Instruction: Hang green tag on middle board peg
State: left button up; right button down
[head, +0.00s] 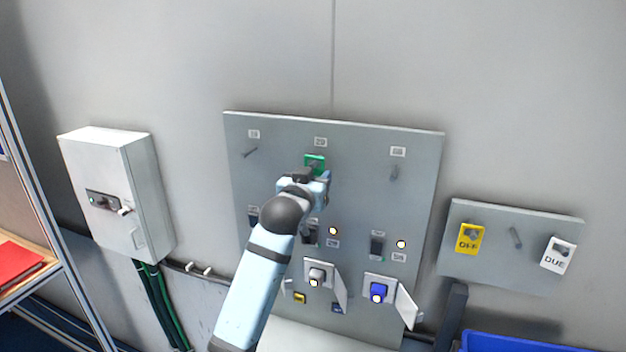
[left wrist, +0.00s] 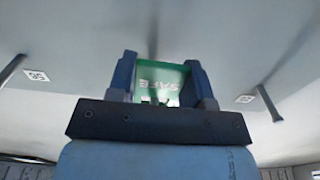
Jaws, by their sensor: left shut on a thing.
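The green tag (head: 314,161) is at the top middle of the large grey board (head: 285,185), just under the middle label. In the left wrist view the tag (left wrist: 160,75) shows white SAFE lettering and lies between my two fingers. My left gripper (head: 315,174) is shut on the tag, in front of the board. The middle peg is hidden behind the tag and gripper, so I cannot tell whether the tag is around it. The board's left peg (head: 250,152) and right peg (head: 394,172) are bare. My right gripper is not in view.
Switches and open covers (head: 406,305) stick out from the lower board. A smaller board (head: 490,265) at right holds a yellow OFF tag (head: 469,239), a bare peg (head: 516,238) and a white DUE tag (head: 559,255). A grey cabinet (head: 140,200) is at left.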

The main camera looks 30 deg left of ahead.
pick_arm(q)
jog(key=shift+w, duration=0.25)
dwell(0.5)
jog(key=shift+f+p, duration=0.15)
jog(key=shift+p, duration=0.25)
dwell(0.7)
jog(key=o, duration=1)
jog(key=shift+s, duration=0.1)
jog(key=shift+v, duration=4.95)
